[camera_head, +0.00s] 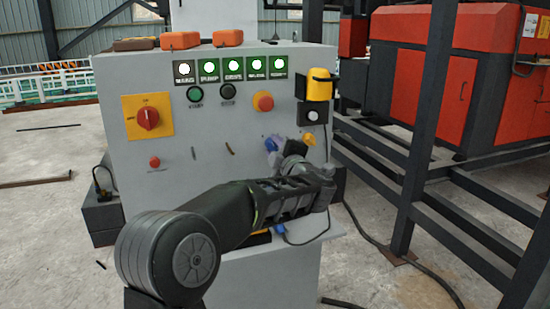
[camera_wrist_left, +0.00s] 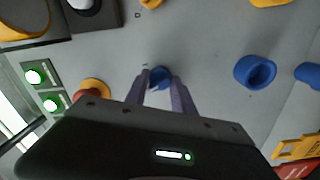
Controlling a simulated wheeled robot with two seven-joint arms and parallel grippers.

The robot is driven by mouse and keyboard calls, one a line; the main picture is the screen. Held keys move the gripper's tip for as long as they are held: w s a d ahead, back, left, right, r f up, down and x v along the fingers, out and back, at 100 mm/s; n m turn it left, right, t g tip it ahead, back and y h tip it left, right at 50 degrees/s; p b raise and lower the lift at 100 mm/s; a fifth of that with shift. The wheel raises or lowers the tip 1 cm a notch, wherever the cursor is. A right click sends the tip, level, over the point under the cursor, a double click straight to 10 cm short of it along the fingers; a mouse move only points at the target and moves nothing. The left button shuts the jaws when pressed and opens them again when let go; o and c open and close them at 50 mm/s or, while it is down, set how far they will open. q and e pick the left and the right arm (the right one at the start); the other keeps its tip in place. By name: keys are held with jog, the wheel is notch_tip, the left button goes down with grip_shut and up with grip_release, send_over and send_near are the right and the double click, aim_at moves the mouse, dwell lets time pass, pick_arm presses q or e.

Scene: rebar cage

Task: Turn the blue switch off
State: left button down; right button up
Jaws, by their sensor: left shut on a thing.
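The blue switch (camera_wrist_left: 160,75) is a small round knob on the grey panel, between the purple-grey fingertips of my left gripper (camera_wrist_left: 163,92) in the left wrist view. The left gripper is shut on it. In the head view the blue switch (camera_head: 271,144) shows as a small blue patch at the tip of my left gripper (camera_head: 277,154), whose arm covers the lower panel. The switch's pointer direction is hard to read because the fingers cover part of it. My right gripper is in neither view.
The grey cabinet (camera_head: 210,130) also carries a red rotary switch (camera_head: 148,118), a red emergency button (camera_head: 263,101), lit green lamps (camera_head: 231,64) and a yellow knob (camera_head: 309,139). A blue socket (camera_wrist_left: 255,72) is beside the switch. Dark steel frames (camera_head: 430,130) stand on the right.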

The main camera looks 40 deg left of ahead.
pick_arm(q)
jog(key=n+b, duration=0.2)
jog(key=n, duration=0.1)
jog(key=shift+f, duration=0.15)
jog(key=shift+n+b, duration=0.3)
jog(key=shift+n, duration=0.1)
jog(key=c, duration=1.1)
grip_release()
jog(key=shift+o, duration=0.2)
jog(key=v, duration=0.7)
jog(key=shift+s+d, duration=0.2)
jog(key=shift+d, duration=0.15)
